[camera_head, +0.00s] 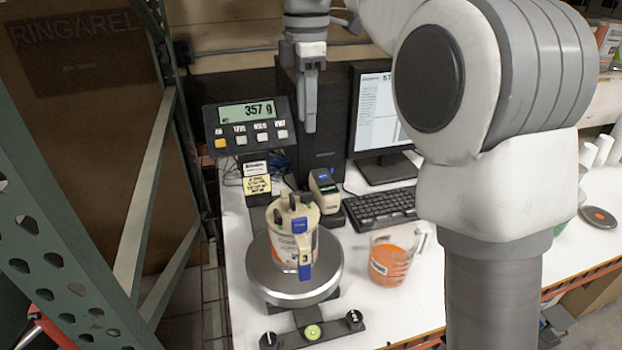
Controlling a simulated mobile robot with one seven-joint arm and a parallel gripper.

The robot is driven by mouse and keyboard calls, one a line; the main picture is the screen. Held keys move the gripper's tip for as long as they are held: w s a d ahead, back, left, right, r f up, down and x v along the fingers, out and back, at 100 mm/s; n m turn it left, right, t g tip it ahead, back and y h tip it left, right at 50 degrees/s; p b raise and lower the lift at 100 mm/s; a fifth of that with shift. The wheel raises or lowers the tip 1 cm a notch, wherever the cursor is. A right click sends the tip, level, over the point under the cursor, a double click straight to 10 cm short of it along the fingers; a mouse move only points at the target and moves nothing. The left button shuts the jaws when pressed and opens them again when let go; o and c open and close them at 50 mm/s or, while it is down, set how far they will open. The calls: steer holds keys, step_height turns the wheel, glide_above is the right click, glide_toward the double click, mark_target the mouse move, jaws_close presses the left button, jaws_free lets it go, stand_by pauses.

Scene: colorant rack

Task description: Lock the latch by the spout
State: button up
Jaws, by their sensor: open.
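A cream colorant container (290,240) with a labelled side stands upright on the round metal scale plate (268,278). Its lid carries dark raised parts, a small green part (278,216) and a blue part (299,225). A pale handle-like strip marked 3 runs down its front to a blue lower end (305,272). The spout and the latch are too small to tell apart surely, and I cannot tell whether the latch is locked. My gripper (310,126) points down, open and empty, above and behind the container, clear of it. Its fingers appear nearly edge-on.
The scale display (247,112) reads 357 g, left of my gripper. A label printer (325,190), keyboard (380,208), monitor (385,125) and a beaker of orange liquid (390,262) stand to the right. A green metal upright (60,240) borders the left side.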

mark_target(307, 193)
step_height(307, 193, down, 17)
steer(key=shift+f+b, duration=0.15)
steer(key=shift+b, duration=0.5)
jaws_close()
